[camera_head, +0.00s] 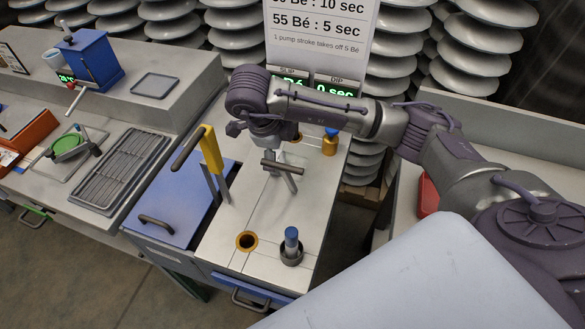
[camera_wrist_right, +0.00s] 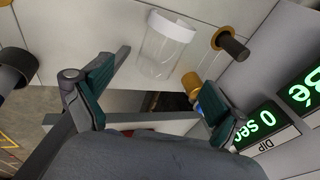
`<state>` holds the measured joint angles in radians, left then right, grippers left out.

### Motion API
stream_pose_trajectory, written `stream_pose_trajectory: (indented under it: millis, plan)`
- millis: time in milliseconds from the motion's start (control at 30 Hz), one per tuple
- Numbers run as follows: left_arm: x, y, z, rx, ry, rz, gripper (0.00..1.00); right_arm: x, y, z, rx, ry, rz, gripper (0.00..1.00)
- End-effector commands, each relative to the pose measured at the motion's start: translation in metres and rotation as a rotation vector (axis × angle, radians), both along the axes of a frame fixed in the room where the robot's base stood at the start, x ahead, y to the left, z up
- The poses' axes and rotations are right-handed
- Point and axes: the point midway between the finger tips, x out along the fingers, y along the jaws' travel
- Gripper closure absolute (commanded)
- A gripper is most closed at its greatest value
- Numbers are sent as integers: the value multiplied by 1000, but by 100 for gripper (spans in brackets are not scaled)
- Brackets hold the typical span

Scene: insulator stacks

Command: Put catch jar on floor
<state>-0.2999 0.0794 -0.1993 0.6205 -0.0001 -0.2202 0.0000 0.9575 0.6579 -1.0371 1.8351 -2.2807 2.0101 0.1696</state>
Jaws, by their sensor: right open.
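The catch jar, a clear cylinder with a white rim (camera_wrist_right: 165,48), shows in the right wrist view at a pale surface. It lies ahead of and between the fingers of my right gripper (camera_wrist_right: 165,82), which is open with a gap to the jar. I cannot make out the jar clearly there. The floor (camera_head: 85,278) shows at the lower left. My left gripper is out of view.
A yellow lever (camera_head: 210,150) and a blue lid (camera_head: 175,200) stand left of the gripper. A brass-coloured container (camera_head: 330,146) is to its right. A round hole (camera_head: 247,241) and a blue-topped post (camera_head: 291,240) are at the worktop's front. Insulator stacks (camera_head: 480,45) line the back.

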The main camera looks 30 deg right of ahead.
Motion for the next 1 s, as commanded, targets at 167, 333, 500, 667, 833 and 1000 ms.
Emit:
stream_pose_trajectory:
  millis: [167, 333, 500, 667, 833, 1000]
  plan:
    - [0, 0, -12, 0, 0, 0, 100, 2, -8, -29, 2, 2, 0, 4]
    - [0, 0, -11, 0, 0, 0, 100, 4, -12, -36, 0, 3, -1, 4]
    - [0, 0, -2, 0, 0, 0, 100, 9, -17, -57, 0, 4, -3, 4]
    - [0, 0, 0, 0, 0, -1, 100, 12, -23, -77, 0, 3, -1, 4]
    - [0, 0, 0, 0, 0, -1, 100, 14, -25, -83, -1, 0, 1, 4]
    - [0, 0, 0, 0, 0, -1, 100, 14, -25, -83, -1, 0, 1, 9]
